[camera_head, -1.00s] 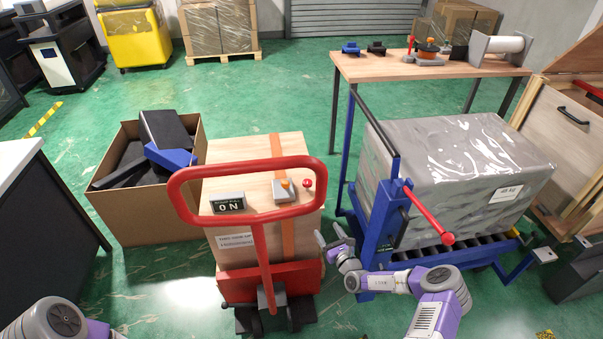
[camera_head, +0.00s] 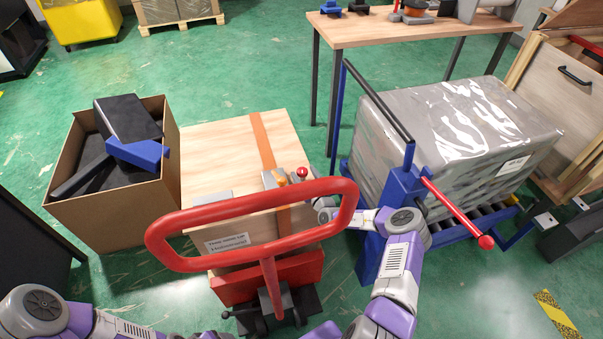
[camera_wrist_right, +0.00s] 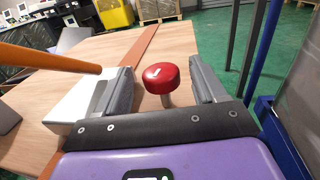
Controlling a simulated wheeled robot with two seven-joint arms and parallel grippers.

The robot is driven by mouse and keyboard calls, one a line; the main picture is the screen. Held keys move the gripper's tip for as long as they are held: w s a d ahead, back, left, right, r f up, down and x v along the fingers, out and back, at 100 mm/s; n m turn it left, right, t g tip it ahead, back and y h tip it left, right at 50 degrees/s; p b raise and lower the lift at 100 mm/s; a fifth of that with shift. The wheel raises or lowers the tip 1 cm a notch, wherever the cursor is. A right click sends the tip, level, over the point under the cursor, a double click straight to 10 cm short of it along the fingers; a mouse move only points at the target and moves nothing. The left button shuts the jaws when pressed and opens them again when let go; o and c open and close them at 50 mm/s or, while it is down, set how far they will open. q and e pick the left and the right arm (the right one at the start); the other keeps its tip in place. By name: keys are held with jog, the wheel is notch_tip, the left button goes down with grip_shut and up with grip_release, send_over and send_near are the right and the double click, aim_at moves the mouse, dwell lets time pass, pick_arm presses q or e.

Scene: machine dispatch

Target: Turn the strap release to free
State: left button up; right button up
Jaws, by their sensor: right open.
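A wooden crate (camera_head: 225,150) stands on a red hand truck, with an orange strap (camera_head: 262,140) over its top. On the crate is a grey strap fitting (camera_head: 268,179) with an orange lever (camera_head: 296,178) and a red knob (camera_head: 302,172). In the right wrist view, the red knob (camera_wrist_right: 161,77) stands between the open fingers of my right gripper (camera_wrist_right: 161,82); contact is not visible. The orange lever (camera_wrist_right: 50,58) lies left of the fingers. In the head view, my right gripper (camera_head: 322,203) is partly hidden by the red handle. My left gripper is out of view.
The hand truck's red handle loop (camera_head: 250,190) rises in front of the crate, close to my right gripper. A blue cart (camera_head: 400,190) with a wrapped load (camera_head: 450,125) and red lever stands right. A cardboard box (camera_head: 110,215) of dark parts stands left.

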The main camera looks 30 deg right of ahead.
jog(key=shift+w+d+b, duration=0.1)
jog(key=shift+w+b, duration=0.2)
jog(key=shift+w, duration=0.85)
jog(key=c, duration=0.9)
jog(key=shift+f+n+y+b, duration=0.1)
jog(key=shift+n+y+b, duration=0.6)
jog(key=shift+y+b, duration=0.45)
jog(key=shift+c, duration=0.2)
jog(key=shift+n+y+b, duration=0.65)
jog(key=shift+n+y, duration=0.15)
jog(key=shift+y, duration=0.25)
